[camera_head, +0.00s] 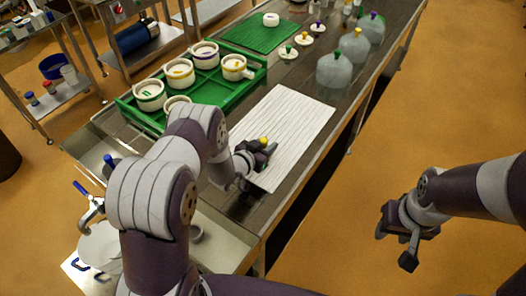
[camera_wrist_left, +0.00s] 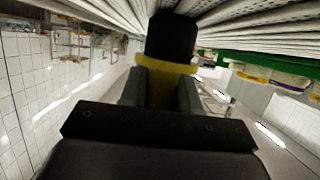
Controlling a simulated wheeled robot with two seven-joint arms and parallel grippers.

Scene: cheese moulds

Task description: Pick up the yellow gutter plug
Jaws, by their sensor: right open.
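The yellow gutter plug (camera_head: 263,140) shows as a small yellow tip at my left gripper (camera_head: 262,149), over the white slatted board. In the left wrist view the plug (camera_wrist_left: 162,92) has a yellow stem and flange with a black end beyond. My left gripper (camera_wrist_left: 161,95) has a finger on each side of the stem and looks shut on it. The black end points at the slats; I cannot tell whether it touches them. My right gripper (camera_head: 406,238) is open and empty, over the floor to the right of the table.
The white slatted board (camera_head: 290,115) lies on the steel table. A green tray (camera_head: 205,104) with several white moulds stands behind left. A green mat (camera_head: 262,37), several knobbed lids (camera_head: 288,53) and clear domes (camera_head: 334,70) stand farther back. A blue-handled tap (camera_head: 90,205) stands front left.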

